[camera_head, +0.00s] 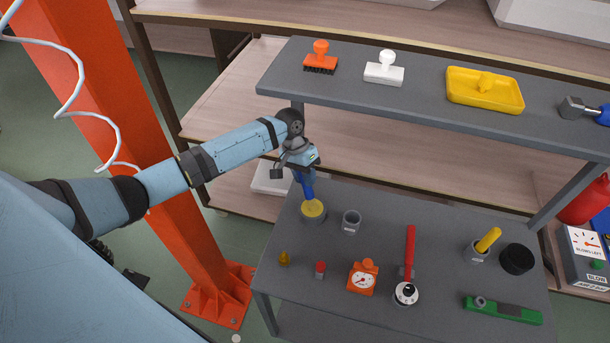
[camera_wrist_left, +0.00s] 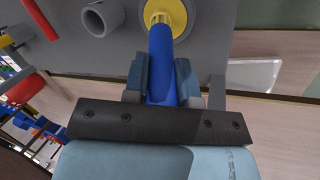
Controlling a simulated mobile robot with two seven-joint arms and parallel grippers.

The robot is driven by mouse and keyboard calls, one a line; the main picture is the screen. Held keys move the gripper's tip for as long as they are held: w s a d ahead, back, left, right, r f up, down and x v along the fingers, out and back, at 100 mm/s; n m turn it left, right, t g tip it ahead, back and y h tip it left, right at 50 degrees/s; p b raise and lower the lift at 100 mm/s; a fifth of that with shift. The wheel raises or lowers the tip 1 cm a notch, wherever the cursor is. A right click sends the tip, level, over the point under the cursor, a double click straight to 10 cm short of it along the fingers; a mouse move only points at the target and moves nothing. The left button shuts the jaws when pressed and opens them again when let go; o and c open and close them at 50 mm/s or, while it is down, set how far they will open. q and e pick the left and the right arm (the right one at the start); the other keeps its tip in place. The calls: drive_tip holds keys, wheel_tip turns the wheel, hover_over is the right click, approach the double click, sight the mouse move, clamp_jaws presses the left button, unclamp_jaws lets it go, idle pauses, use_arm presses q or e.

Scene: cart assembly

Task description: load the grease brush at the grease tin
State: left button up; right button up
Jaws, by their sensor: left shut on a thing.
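My left gripper (camera_head: 299,165) is shut on the blue handle of the grease brush (camera_head: 307,186) above the left back part of the grey table. The grease tin (camera_head: 313,210) is a round grey tin with yellow grease on top, directly below the brush. In the left wrist view the blue brush (camera_wrist_left: 160,60) stands between the two fingers (camera_wrist_left: 161,82). Its yellowish tip is over or in the yellow grease of the tin (camera_wrist_left: 184,10); I cannot tell how deep. My right gripper is not in view.
A grey cup (camera_head: 351,221) stands just right of the tin. A shelf (camera_head: 430,103) above the table holds an orange brush, a white brush and a yellow tray. An orange gauge (camera_head: 363,277), a red-handled tool (camera_head: 409,252) and a green level (camera_head: 502,310) are on the table. An orange post (camera_head: 150,160) rises at left.

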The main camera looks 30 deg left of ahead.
use_arm(q)
drive_tip(key=shift+f+p, duration=0.1)
drive_tip(key=shift+p, duration=0.2)
idle(0.9)
idle(0.4)
wheel_tip(320, 180, up, 3)
drive_tip(key=p, duration=0.3)
drive_tip(key=shift+p, duration=0.3)
wheel_tip(320, 180, up, 2)
drive_tip(key=shift+r+p, duration=0.1)
drive_tip(key=shift+p, duration=1)
wheel_tip(320, 180, up, 2)
drive_tip(key=shift+r+p, duration=0.1)
drive_tip(key=shift+p, duration=1.1)
drive_tip(key=shift+f, duration=0.2)
